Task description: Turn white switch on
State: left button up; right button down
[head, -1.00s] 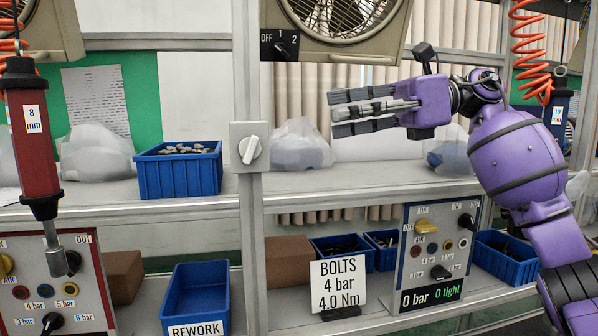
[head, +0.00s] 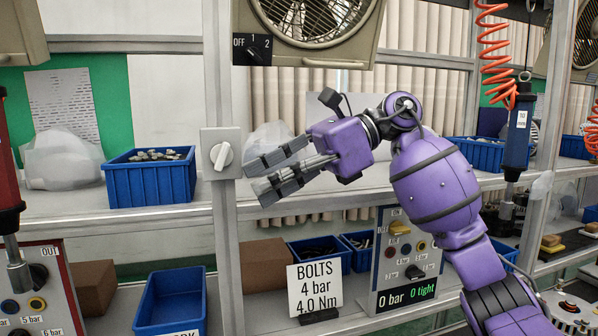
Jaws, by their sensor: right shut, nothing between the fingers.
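The white switch is a round rotary knob (head: 221,156) on a grey square plate (head: 235,143) fixed to the upright metal post. Its raised grip is tilted, running from lower left to upper right. My right gripper (head: 257,180) is just right of the plate, slightly lower than the knob, with its fingers pointing left and a little down. It is shut and empty. A small gap shows between its fingertips and the plate; I cannot tell the distance in depth. My left gripper is out of view.
A fan with a black OFF-1-2 selector (head: 253,49) hangs above. A blue bin of parts (head: 152,176) stands left of the post. A BOLTS sign (head: 314,289) and a control panel (head: 404,262) are below my arm. A blue hanging tool (head: 519,135) is right.

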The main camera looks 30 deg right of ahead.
aim_at(222, 157)
jog(key=shift+w+a+r, duration=0.15)
jog(key=shift+a+r, duration=0.1)
jog(key=shift+a, duration=0.25)
jog(key=shift+w+a+r, duration=0.1)
jog(key=shift+a+r, duration=0.1)
jog(key=shift+a, duration=0.25)
jog(key=shift+w+a+f+t+y+b, duration=0.15)
jog(key=shift+a+y+b, duration=0.15)
jog(key=shift+y+b, duration=0.2)
jog(key=shift+a+f+t+y+b, duration=0.15)
jog(key=shift+a+y+b, duration=0.1)
jog(key=shift+y+b, duration=0.25)
